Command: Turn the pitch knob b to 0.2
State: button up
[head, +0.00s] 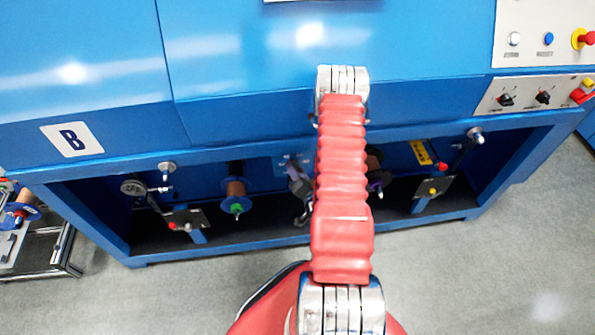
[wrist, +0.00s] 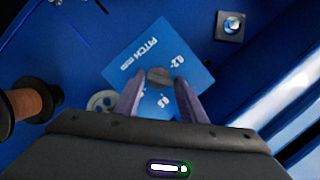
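The pitch knob (wrist: 158,76) is a small grey round knob in the middle of a blue plate (wrist: 130,62) in the wrist view. The plate's white print reads "PITCH mm", with 0.2 at upper right of the knob and 0.5 below it. My gripper (wrist: 160,84) has its two fingers apart, one on each side of the knob, with the tips close to it; I cannot tell if they touch. In the head view my gripper (head: 301,190) is partly hidden behind my red arm, inside the machine's lower opening; the knob is hidden there.
The blue machine's front panel, with a "B" label (head: 72,138), overhangs the opening. Copper spools (head: 236,190) (wrist: 27,103) and pulleys (head: 133,186) stand beside my gripper. A control panel (head: 535,95) with switches is at right. Open grey floor lies in front.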

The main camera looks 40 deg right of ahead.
jog(key=shift+s+d+f, duration=0.1)
jog(key=shift+s+f, duration=0.05)
jog(key=shift+f, duration=0.1)
jog(key=shift+c, duration=1.1)
jog(key=shift+s+d, duration=0.1)
jog(key=shift+d, duration=0.05)
jog(key=shift+c, duration=0.4)
jog(key=shift+a+f, duration=0.15)
jog(key=shift+a, duration=0.15)
jog(key=shift+c, duration=0.5)
jog(key=o, duration=1)
jog(key=shift+o, duration=0.2)
jog(key=shift+d+r, duration=0.1)
jog(key=shift+r, duration=0.1)
